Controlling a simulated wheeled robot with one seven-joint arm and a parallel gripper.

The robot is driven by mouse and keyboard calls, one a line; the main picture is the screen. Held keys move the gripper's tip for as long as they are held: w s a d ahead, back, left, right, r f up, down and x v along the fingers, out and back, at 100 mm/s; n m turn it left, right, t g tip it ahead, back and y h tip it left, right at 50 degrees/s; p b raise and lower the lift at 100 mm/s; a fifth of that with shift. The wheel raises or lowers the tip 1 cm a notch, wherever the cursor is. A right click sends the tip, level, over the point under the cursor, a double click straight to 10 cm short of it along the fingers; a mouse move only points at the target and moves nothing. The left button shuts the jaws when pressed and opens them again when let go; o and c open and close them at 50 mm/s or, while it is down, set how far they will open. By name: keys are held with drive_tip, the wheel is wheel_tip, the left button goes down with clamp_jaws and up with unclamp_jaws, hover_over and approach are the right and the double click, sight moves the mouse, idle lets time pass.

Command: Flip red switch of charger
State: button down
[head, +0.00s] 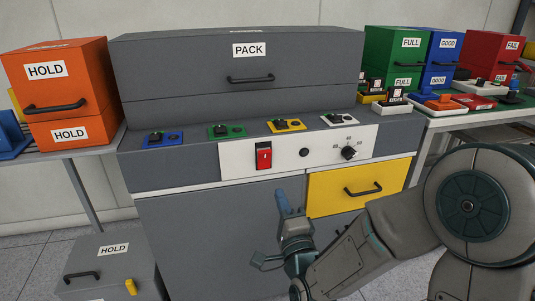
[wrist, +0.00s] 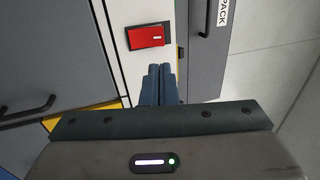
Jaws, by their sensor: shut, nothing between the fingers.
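The red switch (head: 264,156) is set in the left part of the white front panel (head: 235,159) of the grey charger cabinet (head: 170,167). In the wrist view the red switch (wrist: 147,37) shows just beyond my fingertips and a little to their left. My gripper (head: 284,190) is shut and empty, with its blue fingers together. In the head view it points up, below and to the right of the switch. In the wrist view the fingertips of my gripper (wrist: 158,70) look apart from the switch, though the exact gap is hard to tell.
A black knob (head: 349,153) and a round black button (head: 304,152) sit right of the switch. A yellow drawer (head: 380,185) with a black handle is below them. Blue, green, yellow and white chargers line the top ledge. A grey PACK box (head: 290,60) stands behind.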

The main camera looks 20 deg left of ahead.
sight(265, 155)
drive_tip(key=p, duration=0.2)
drive_tip(key=shift+w+a+r+p, duration=0.2)
drive_tip(key=shift+a+p, duration=0.05)
drive_tip(key=shift+p, duration=0.15)
drive_tip(key=b+x, duration=0.1)
drive_tip(key=x, duration=1)
drive_tip(key=shift+w+f+b, duration=0.2)
drive_tip(key=shift+w+b, duration=0.05)
drive_tip(key=shift+b, duration=0.15)
